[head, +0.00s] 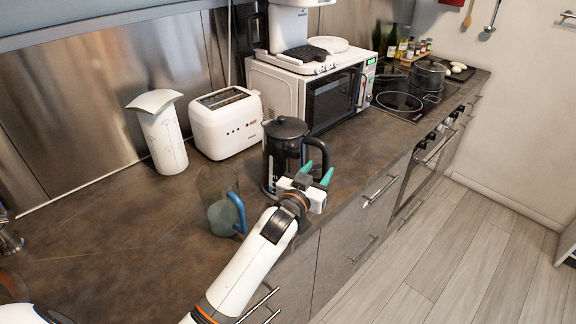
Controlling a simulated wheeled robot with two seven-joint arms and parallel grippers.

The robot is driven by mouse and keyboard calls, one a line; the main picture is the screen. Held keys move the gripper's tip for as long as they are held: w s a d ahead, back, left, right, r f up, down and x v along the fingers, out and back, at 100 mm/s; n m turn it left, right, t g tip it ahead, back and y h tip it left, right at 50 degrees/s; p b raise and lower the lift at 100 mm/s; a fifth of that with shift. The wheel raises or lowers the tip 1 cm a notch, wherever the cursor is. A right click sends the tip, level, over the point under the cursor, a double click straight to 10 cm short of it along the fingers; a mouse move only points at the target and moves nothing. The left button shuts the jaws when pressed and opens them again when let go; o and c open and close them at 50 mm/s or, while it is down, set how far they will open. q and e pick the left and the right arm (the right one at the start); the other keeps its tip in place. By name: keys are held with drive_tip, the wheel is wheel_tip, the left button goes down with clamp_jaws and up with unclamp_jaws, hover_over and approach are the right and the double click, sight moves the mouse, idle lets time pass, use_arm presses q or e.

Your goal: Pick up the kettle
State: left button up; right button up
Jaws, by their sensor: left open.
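The kettle (284,153) is a dark, see-through jug with a black lid and a black handle on its right side. It stands upright on the brown counter near the front edge. My left gripper (317,172) is open, with its two teal fingertips apart, just below and in front of the handle. The fingers are close to the handle; whether they touch it or lie on both sides of it I cannot tell. My left gripper and wrist hide part of the kettle's lower right side. My right gripper is not in view.
A clear jug with a blue handle (222,204) stands left of the kettle, close to my left arm. A white toaster (226,122), a white flared container (161,134) and a microwave (333,98) stand behind. The counter's left part (110,240) is mostly clear.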

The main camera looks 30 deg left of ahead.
sight(324, 164)
use_arm(q)
drive_tip(key=shift+w+d+b, duration=0.1)
drive_tip(key=shift+w+b, duration=0.55)
drive_tip(key=shift+w, duration=0.1)
drive_tip(key=w+b, duration=0.1)
drive_tip(key=w, duration=0.2)
drive_tip(key=shift+w+d+b, duration=0.2)
drive_tip(key=shift+b, duration=0.2)
drive_tip(key=shift+w+r, duration=0.1)
drive_tip(key=shift+w, duration=0.1)
drive_tip(key=shift+s+r, duration=0.1)
drive_tip(key=shift+r, duration=0.05)
drive_tip(key=shift+c, duration=1)
clamp_jaws()
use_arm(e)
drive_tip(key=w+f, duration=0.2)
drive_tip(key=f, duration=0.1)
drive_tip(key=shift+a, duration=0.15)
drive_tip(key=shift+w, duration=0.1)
